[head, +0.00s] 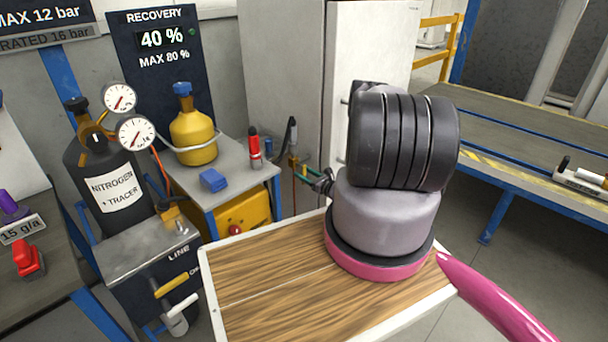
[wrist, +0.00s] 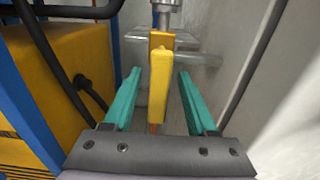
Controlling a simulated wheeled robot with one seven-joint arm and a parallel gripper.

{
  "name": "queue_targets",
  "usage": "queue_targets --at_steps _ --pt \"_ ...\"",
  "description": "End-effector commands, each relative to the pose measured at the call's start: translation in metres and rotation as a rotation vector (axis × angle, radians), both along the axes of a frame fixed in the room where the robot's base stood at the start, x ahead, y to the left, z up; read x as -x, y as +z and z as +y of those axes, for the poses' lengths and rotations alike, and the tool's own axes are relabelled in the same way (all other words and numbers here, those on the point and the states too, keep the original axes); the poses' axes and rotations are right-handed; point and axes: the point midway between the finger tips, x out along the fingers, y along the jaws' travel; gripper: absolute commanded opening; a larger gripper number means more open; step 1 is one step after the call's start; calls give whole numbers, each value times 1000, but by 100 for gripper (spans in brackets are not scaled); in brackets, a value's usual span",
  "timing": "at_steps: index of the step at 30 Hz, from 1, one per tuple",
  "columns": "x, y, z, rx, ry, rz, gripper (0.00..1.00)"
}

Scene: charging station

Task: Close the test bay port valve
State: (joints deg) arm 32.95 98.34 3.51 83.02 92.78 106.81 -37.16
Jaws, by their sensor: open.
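A yellow valve lever (wrist: 158,88) hangs below a metal pipe fitting in the wrist view, its long side roughly along the view. I take it to be the test bay port valve; no label shows. My gripper (wrist: 160,74) is open, with one teal finger on each side of the lever and a visible gap on both sides. In the head view my gripper (head: 302,174) is small, near the front of a pale cabinet (head: 285,80), partly behind my arm. A small yellowish valve (head: 292,160) shows just beyond the fingers.
A yellow machine (wrist: 70,70) on a blue frame stands close on the left in the wrist view. Dark hoses (wrist: 255,65) run on both sides. In the head view, a small table (head: 220,178) with a yellow cylinder (head: 192,135) stands left of my gripper.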

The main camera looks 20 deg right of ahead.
Motion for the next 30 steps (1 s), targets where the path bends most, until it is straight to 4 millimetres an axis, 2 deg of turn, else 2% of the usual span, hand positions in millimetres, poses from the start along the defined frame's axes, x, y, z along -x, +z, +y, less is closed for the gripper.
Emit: queue_targets --at_steps 7,9,11,12,30 --pt "0 0 0 0 0 1 57" --pt "0 0 0 0 1 1 31" --pt "0 0 0 0 1 1 8" --pt "0 0 0 0 1 1 0" --pt "0 0 0 0 1 1 0"
